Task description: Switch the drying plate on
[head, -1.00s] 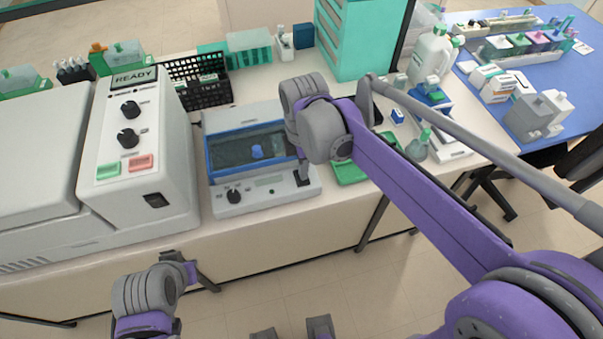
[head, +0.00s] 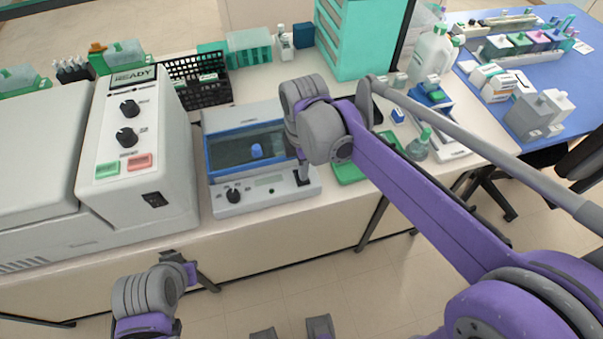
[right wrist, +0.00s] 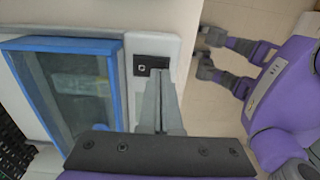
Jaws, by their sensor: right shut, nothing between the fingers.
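The device I take for the drying plate is a pale grey box with a blue-framed dark window (head: 225,152), a knob and a small display on its front panel. It also shows in the right wrist view (right wrist: 172,48). A small black switch (right wrist: 142,66) sits at the panel's right end. My right gripper (right wrist: 160,74) is shut and empty, pointing down with its tips at or just over the switch. The tips cover part of it; contact is unclear. My left gripper (head: 190,272) hangs low in front of the bench, away from the device; its jaws are unclear.
A large white machine with a READY panel (head: 172,130) stands close on the left. A black basket (head: 205,92) is behind. A green tray (head: 350,172) and a bottle (head: 418,146) lie to the right. The bench's front edge is near.

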